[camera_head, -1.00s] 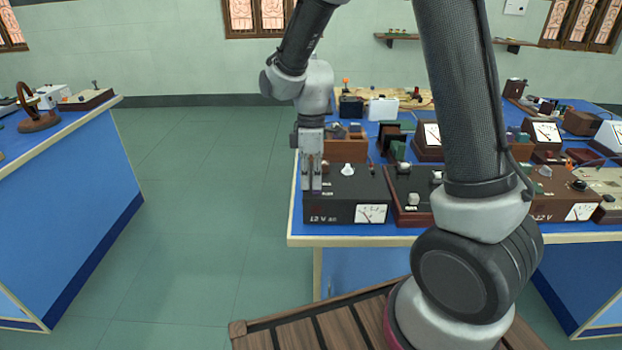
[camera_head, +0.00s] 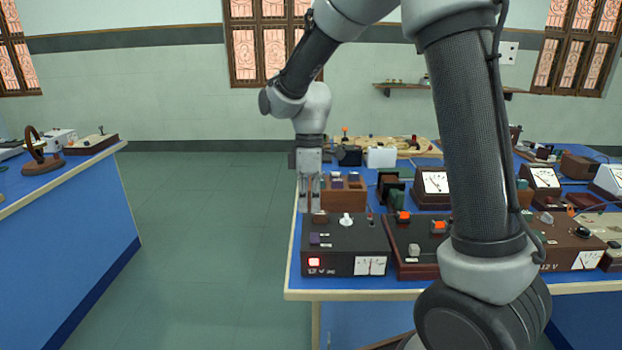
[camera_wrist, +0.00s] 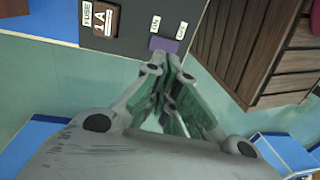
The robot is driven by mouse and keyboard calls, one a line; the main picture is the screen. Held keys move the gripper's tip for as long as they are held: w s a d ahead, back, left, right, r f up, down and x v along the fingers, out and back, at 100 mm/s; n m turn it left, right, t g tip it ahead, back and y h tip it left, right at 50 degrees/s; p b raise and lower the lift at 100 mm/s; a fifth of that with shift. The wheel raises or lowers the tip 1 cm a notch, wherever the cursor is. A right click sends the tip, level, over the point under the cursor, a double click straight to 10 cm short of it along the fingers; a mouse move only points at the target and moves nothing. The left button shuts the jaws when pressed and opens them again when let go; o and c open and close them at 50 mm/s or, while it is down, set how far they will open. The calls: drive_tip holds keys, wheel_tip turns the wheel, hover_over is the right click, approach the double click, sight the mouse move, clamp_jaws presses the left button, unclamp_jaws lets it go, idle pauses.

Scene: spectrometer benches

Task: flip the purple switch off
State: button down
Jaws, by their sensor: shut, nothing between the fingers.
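The purple switch (camera_head: 314,239) is on the top left of a black 12 V box (camera_head: 346,236) at the front left corner of the right bench. A red lamp (camera_head: 314,262) glows on the box front. My gripper (camera_head: 309,209) is shut and empty, pointing down above the box's back left part. In the wrist view my fingertips (camera_wrist: 172,60) appear close to the switch. I cannot tell whether they touch it or which way it is tipped.
A white knob (camera_head: 346,219) and a meter (camera_head: 370,266) are on the same box. A dark red-edged box (camera_head: 419,246) stands close on its right, and a brown wooden block (camera_head: 345,194) stands behind. Open floor (camera_head: 215,230) lies left of the bench.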

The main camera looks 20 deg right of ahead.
wheel_tip(320, 180, up, 7)
hover_over(315, 238)
drive_tip(key=w, duration=0.4)
drive_tip(key=shift+s+a+r, duration=0.2)
drive_tip(key=shift+s, duration=0.05)
drive_tip(key=shift+s+a+r, duration=0.15)
drive_tip(key=shift+s+a, duration=0.05)
drive_tip(key=shift+s, duration=0.4)
drive_tip(key=f, duration=0.4)
drive_tip(key=s+f, duration=0.1)
drive_tip(key=f, duration=0.4)
drive_tip(key=s+f, duration=0.1)
drive_tip(key=f, duration=0.4)
drive_tip(key=shift+a, duration=0.3)
